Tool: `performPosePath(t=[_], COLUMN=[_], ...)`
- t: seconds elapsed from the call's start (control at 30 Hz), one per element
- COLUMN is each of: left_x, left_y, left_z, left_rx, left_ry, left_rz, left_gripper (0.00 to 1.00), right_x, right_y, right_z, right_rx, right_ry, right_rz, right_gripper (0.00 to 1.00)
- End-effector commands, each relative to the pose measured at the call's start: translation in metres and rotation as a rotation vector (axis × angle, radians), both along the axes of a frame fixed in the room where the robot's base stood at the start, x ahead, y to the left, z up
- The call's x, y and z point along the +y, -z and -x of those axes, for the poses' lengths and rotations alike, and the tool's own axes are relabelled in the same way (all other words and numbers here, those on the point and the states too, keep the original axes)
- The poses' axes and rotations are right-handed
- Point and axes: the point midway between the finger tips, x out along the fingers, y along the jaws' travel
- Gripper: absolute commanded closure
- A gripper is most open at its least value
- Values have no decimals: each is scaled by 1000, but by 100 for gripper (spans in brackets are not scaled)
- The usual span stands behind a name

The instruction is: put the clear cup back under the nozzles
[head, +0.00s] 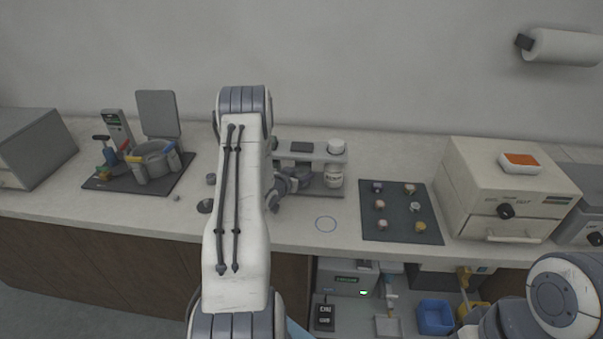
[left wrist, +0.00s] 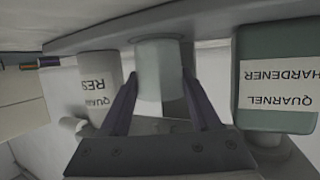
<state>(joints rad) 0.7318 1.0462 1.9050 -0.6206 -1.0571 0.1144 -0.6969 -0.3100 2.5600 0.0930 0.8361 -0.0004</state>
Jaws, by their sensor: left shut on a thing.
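The clear cup (left wrist: 160,75) is pale and see-through. It stands between the two fingers of my left gripper (left wrist: 163,92), which is shut on it. In the left wrist view, turned upside down, the cup's end meets the edge of a grey plate (left wrist: 90,36); I cannot tell whether it rests on it. In the head view my left gripper (head: 284,186) is at the dispensing stand (head: 302,158), and the cup is hidden there. The white resin bottle (head: 334,178) is at the stand's right. The green hardener bottle (left wrist: 276,75) shows beside the cup. The nozzles are not clearly visible.
A ring mark (head: 326,224) lies on bare counter in front of the stand. A dark mat (head: 395,228) with several small round pieces is to its right, then a beige oven-like box (head: 505,190). A dark tray (head: 130,182) with a pot and tools is at left.

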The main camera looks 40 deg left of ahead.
Motion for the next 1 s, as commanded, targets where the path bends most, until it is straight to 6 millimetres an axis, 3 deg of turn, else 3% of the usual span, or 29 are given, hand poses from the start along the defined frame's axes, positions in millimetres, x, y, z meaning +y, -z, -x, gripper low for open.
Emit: performPosePath(t=[0.1,0.13,0.2,0.63,1.0], left_x=[0,0,0,0,-10], left_y=[5,4,3,-2,-26], left_z=[0,0,0,2,71], left_rx=[0,0,0,1,0], left_ry=[0,0,0,0,-4], left_rz=[0,0,0,1,0], left_gripper=[91,33,7,7,7], right_x=[0,0,0,0,0], right_y=[5,4,3,-1,15], right_z=[0,0,0,0,0], right_rx=[0,0,0,0,0], right_ry=[0,0,0,0,0], right_rz=[0,0,0,0,0], right_gripper=[50,50,50,50,50])
